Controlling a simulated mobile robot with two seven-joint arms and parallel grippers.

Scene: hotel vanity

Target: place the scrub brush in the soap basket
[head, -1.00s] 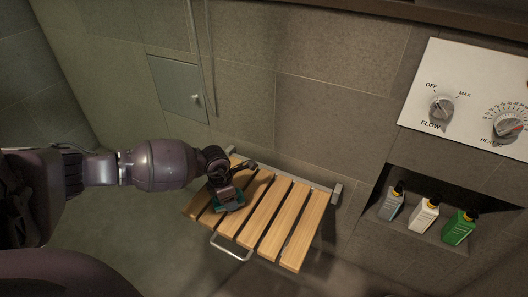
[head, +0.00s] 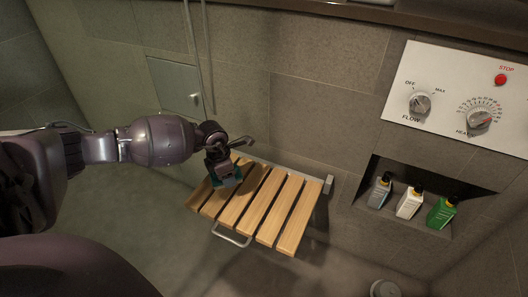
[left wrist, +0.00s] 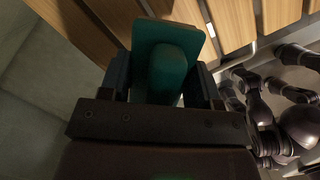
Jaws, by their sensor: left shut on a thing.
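The scrub brush (left wrist: 168,70) is a teal-green block with a raised rounded handle. It shows in the left wrist view between the fingers of my left gripper (left wrist: 165,85), which is shut on it. In the head view the brush (head: 228,178) shows as a small teal edge below my left gripper (head: 222,172), over the left part of the wooden seat. I cannot tell how far above the slats it is. The soap basket is not recognizable in these frames. My right gripper is not in view.
A slatted wooden fold-down seat (head: 262,205) with a metal front handle (head: 231,239) is fixed to the tiled wall. Three bottles, grey (head: 380,191), white (head: 410,202) and green (head: 441,212), stand in a wall niche. A control panel (head: 448,103) with knobs is above it.

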